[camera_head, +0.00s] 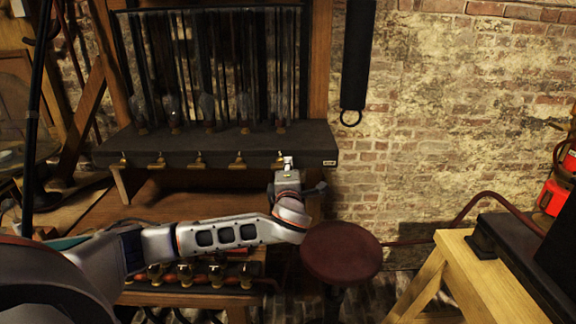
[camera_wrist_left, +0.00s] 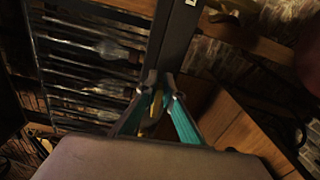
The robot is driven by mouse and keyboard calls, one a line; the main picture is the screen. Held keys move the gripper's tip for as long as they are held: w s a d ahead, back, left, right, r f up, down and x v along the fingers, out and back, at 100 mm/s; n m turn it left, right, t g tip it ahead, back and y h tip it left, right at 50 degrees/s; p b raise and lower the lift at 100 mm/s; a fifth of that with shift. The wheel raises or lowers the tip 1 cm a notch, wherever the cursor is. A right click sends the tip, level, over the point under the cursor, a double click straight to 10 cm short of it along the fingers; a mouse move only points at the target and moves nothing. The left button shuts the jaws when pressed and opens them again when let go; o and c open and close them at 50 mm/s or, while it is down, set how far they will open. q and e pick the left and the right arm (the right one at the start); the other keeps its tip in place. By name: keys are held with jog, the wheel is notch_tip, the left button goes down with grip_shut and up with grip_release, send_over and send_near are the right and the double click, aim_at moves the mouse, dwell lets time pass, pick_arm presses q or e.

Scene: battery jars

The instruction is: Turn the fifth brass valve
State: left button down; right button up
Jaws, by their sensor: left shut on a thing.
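A row of small brass valves runs along the front edge of a dark shelf (camera_head: 220,146); the leftmost brass valve (camera_head: 123,160) and the fourth brass valve (camera_head: 239,160) stand clear of my arm. My left gripper (camera_head: 287,162) is at the right end of the row, at the fifth brass valve, which it mostly hides in the head view. In the left wrist view my left gripper (camera_wrist_left: 160,84) has its fingers closed around the brass fifth valve (camera_wrist_left: 155,105) at the dark shelf edge. The valve's exact angle is hard to tell. My right gripper is not in view.
Glass jars (camera_head: 207,108) and tubes stand on the shelf behind the valves. Below is a wooden bench with a lower row of brass fittings (camera_head: 217,272). A round red stool (camera_head: 341,252) stands right of my arm, and a wooden stand (camera_head: 475,270) is farther right.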

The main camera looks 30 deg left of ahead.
pick_arm(q)
jog(key=shift+f+m, duration=0.2)
jog(key=shift+m, duration=0.3)
jog(key=c, duration=2.2)
grip_release()
jog(key=v, duration=1.2)
jog(key=shift+s, duration=0.1)
